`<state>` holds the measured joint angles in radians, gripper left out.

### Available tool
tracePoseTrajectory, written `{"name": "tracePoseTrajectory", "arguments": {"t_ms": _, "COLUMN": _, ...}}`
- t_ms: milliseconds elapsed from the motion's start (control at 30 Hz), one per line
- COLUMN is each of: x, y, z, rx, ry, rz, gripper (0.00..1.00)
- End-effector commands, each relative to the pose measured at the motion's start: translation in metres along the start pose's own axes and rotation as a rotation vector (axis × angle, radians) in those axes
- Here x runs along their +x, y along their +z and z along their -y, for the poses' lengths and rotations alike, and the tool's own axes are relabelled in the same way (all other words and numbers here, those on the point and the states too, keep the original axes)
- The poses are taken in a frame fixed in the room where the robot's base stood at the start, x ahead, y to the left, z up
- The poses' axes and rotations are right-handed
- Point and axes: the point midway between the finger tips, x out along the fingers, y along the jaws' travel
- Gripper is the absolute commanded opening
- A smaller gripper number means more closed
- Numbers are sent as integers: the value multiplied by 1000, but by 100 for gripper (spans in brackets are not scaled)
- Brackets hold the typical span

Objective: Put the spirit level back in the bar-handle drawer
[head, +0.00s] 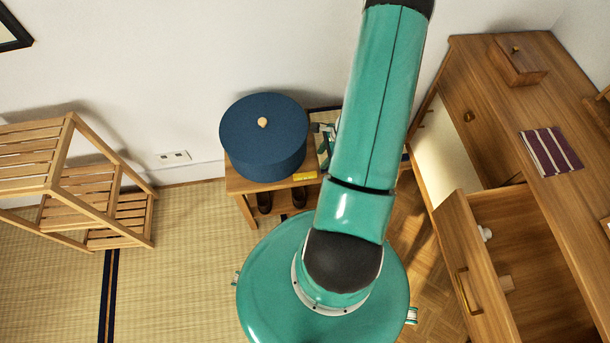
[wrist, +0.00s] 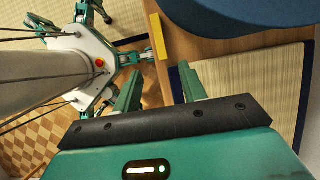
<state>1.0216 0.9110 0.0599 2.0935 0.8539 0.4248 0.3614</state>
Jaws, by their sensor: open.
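The yellow spirit level (head: 305,176) lies on a small wooden bench, beside a round blue box. In the wrist view the yellow bar (wrist: 157,36) lies along the bench edge, just beyond my fingertips. My gripper (wrist: 160,72) is open, its two green fingers apart with nothing between them. In the head view my arm hides most of the gripper.
The blue round box (head: 262,140) takes up most of the bench (head: 240,184). A slatted wooden rack (head: 75,190) stands at the left. Tatami floor at the lower left is clear.

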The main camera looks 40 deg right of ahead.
Motion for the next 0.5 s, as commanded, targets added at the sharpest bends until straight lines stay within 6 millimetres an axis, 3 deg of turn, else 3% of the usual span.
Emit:
{"name": "tracePoseTrajectory", "arguments": {"t_ms": 200, "x": 42, "y": 0, "z": -1, "rx": 1, "ry": 3, "rz": 3, "gripper": 42}}
{"name": "tracePoseTrajectory", "arguments": {"t_ms": 500, "x": 67, "y": 1, "z": 0, "rx": -2, "ry": 1, "rz": 1, "gripper": 42}}
